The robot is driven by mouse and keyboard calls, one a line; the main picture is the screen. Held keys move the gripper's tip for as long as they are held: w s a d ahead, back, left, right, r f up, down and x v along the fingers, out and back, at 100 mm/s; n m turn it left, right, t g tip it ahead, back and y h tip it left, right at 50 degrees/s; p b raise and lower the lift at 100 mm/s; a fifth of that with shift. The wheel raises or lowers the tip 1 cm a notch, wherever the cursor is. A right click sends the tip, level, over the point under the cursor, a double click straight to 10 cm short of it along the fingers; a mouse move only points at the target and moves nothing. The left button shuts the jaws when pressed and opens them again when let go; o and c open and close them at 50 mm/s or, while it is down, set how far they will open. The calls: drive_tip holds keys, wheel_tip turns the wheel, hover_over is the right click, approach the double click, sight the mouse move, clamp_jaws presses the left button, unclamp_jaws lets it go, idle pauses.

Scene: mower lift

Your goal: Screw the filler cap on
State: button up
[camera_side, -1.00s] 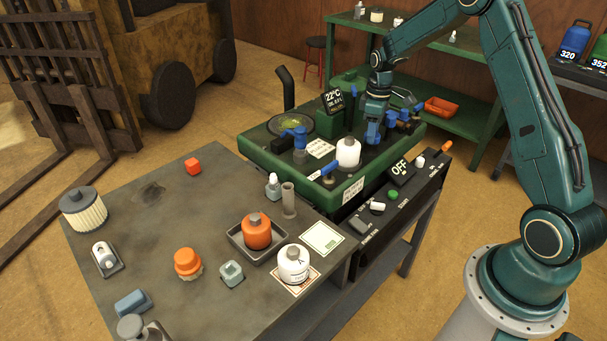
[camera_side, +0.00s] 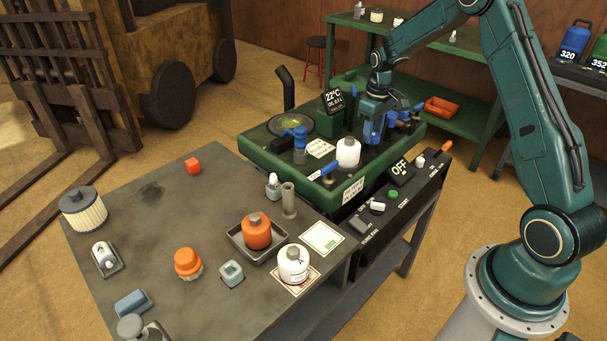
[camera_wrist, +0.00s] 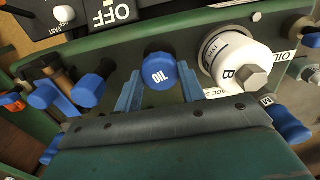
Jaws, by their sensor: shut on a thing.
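The blue filler cap marked OIL (camera_wrist: 160,72) sits between the two blue-green fingers of my gripper (camera_wrist: 159,88) in the wrist view. My gripper is shut on it. In the side view my gripper (camera_side: 373,128) points down at the right part of the green machine deck (camera_side: 345,187), just right of the white filter. The fingers and wrist hide most of the cap there. The filler neck under the cap is hidden, so I cannot tell how far the cap is seated.
A white filter (camera_wrist: 232,62) with a hex top stands close to the right finger, and also shows in the side view (camera_side: 348,153). Blue-handled valves (camera_wrist: 90,90) flank the gripper. A control panel reading OFF (camera_side: 399,172) lies in front. The grey bench (camera_side: 150,220) holds bottles and loose parts.

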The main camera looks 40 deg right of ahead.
drive_tip(key=shift+d+m, duration=0.1)
drive_tip(key=shift+m, duration=2.2)
